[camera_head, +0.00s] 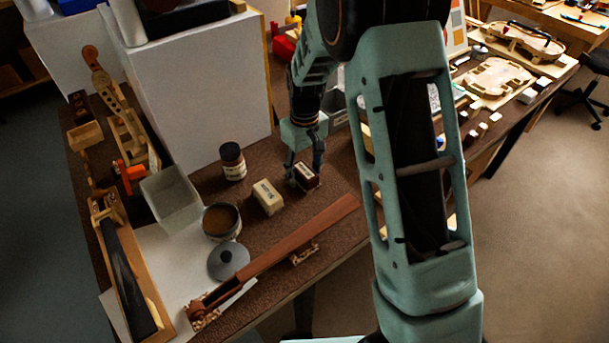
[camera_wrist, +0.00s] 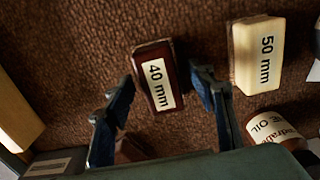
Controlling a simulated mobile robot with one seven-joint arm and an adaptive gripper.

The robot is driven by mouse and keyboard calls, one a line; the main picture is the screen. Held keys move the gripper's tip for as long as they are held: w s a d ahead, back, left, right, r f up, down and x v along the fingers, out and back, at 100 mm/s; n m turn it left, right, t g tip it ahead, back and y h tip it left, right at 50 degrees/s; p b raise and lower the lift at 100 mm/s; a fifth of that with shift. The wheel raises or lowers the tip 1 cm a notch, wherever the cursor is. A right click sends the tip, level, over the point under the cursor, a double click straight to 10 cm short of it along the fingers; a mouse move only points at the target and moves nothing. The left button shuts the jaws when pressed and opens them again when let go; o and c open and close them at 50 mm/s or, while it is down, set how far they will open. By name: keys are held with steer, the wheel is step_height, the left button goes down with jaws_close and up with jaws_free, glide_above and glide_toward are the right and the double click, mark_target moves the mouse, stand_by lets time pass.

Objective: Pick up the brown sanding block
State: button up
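The brown sanding block is a small dark reddish-brown block (camera_head: 306,170) on the brown bench top, just right of a cream block. In the wrist view the brown block (camera_wrist: 155,76) carries a white label reading "40 mm". My gripper (camera_head: 304,180) is down at the block in the head view, partly covering it. In the wrist view my gripper (camera_wrist: 163,82) is open, with one blue-black finger on each side of the block. Gaps show between the fingers and the block's sides; the fingers do not appear to grip it. The fingers' height above the bench is hard to judge.
A cream block (camera_wrist: 258,55) labelled "50 mm" lies close to the right finger. A jar (camera_head: 233,162), an open tin (camera_head: 221,222), a grey lid (camera_head: 228,261) and a long wooden piece (camera_head: 280,245) lie around. A tall white box (camera_head: 200,90) stands behind.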

mark_target(303, 170)
steer(key=c, duration=1.2)
steer(key=shift+c, duration=0.2)
steer(key=shift+r, duration=0.1)
steer(key=shift+w+r, duration=0.1)
steer(key=shift+r, duration=0.45)
steer(key=shift+a+r, duration=0.25)
steer(key=shift+r, duration=1)
steer(key=s+a+r+p, duration=0.1)
steer(key=s+a+r, duration=0.4)
steer(key=a+r, duration=0.4)
steer(key=a, duration=0.3)
steer(key=shift+a+r, duration=0.15)
steer(key=shift+a, duration=0.2)
